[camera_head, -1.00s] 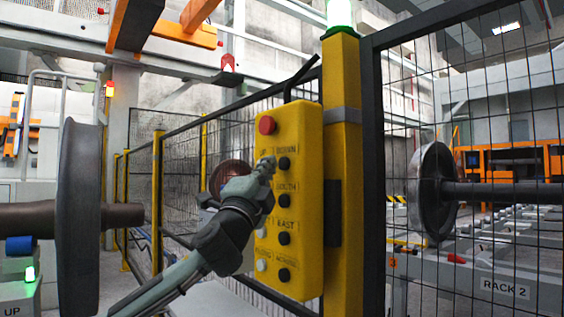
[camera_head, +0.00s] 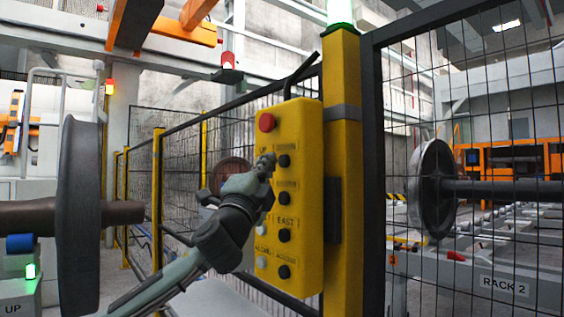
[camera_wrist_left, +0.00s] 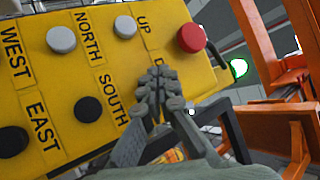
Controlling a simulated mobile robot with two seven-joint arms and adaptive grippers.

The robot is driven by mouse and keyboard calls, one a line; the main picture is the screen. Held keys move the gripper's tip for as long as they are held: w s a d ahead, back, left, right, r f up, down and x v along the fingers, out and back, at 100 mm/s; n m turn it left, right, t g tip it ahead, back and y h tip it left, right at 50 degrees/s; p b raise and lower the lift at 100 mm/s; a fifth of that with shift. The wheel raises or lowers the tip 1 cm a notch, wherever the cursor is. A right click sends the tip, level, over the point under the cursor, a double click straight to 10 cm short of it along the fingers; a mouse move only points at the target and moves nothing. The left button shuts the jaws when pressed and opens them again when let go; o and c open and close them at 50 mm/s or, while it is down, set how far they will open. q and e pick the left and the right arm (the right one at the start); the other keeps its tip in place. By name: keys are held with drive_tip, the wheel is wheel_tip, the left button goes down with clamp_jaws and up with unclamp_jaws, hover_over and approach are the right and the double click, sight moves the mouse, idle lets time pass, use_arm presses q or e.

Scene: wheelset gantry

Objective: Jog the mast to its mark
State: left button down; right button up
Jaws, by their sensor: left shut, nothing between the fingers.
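A yellow push-button pendant (camera_head: 306,225) hangs on a yellow post. It carries a red button (camera_head: 266,122) on top and rows of pale and black buttons. My left gripper (camera_head: 266,163) is shut and empty, with its tips in front of the upper rows. In the left wrist view, the shut fingers (camera_wrist_left: 158,84) cover most of the DOWN label and hide its button. The pale UP button (camera_wrist_left: 125,26) and black SOUTH button (camera_wrist_left: 88,109) show clear of them. I cannot tell whether the tips touch the panel. I cannot identify the mast or its mark. My right gripper is not in view.
A mesh fence (camera_head: 480,130) stands right of the yellow post (camera_head: 341,180), with a wheelset (camera_head: 433,190) behind it. A large wheel on an axle (camera_head: 80,220) is close at left. Orange beams (camera_head: 185,32) hang overhead. A green lamp (camera_head: 340,12) tops the post.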

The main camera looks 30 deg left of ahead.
use_arm(q)
drive_tip(key=shift+w, duration=0.15)
drive_tip(key=shift+w+d, duration=0.15)
drive_tip(key=shift+w, duration=0.1)
drive_tip(key=shift+w+d, duration=0.15)
drive_tip(key=shift+w, duration=0.25)
idle(3.5)
idle(2.2)
drive_tip(key=shift+s+a, duration=0.3)
drive_tip(key=shift+s, duration=0.5)
drive_tip(key=shift+s+a+b, duration=0.3)
drive_tip(key=shift+s+b, duration=0.05)
drive_tip(key=shift+s, duration=0.4)
drive_tip(key=shift+s+a+b, duration=0.35)
drive_tip(key=shift+s+b, duration=0.05)
drive_tip(key=shift+s, duration=0.4)
drive_tip(key=shift+s+a+b, duration=0.3)
drive_tip(key=shift+s+b, duration=0.05)
drive_tip(key=shift+s, duration=0.4)
